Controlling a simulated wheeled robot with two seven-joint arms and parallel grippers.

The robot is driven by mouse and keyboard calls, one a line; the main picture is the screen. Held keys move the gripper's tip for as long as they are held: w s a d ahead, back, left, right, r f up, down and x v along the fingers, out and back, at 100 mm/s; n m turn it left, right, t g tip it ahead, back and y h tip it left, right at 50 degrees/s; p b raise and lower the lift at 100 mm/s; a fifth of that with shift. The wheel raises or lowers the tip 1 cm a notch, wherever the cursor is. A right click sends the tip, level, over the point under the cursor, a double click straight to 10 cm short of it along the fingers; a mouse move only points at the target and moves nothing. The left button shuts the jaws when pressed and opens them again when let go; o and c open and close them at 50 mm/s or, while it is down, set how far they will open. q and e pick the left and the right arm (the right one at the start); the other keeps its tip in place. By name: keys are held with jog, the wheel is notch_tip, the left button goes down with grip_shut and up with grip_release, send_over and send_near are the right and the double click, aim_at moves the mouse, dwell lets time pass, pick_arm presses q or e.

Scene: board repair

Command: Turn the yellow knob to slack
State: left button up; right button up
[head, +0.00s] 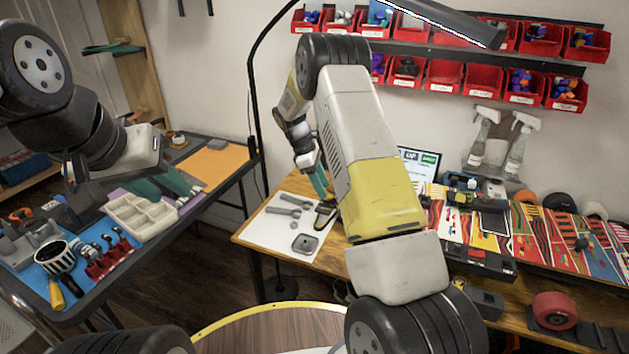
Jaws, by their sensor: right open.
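I cannot make out a yellow knob anywhere in the head view; my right arm covers part of the bench. My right gripper (322,190) has teal fingers and is open, above the left part of the wooden bench. It is close to a grey tool and a white sheet (270,228), partly hidden by my own arm. My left gripper (165,187) is over the left table, beside a cream compartment tray (143,220). Its teal fingers show, but whether they are open or shut is unclear.
Red bins (440,76) and a lamp (445,18) are above.

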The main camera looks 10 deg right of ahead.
jog(key=v, duration=0.5)
jog(key=s+r+m+t+y, duration=0.2)
jog(key=s+r+m, duration=0.1)
jog(key=s+r, duration=0.5)
jog(key=s+r+m+t+y, duration=0.1)
jog(key=s+r+m+y, duration=0.15)
jog(key=s+r, duration=0.55)
jog(key=s+a+r+m+t+y, duration=0.1)
jog(key=s+r+m+t, duration=0.1)
jog(key=s, duration=0.7)
jog(key=s+a+r+m+t+y, duration=0.1)
jog(key=s+r+m, duration=0.3)
jog(key=s, duration=0.5)
jog(key=shift+s+m+t, duration=0.25)
jog(key=shift+m+t, duration=0.65)
jog(key=shift+m, duration=0.05)
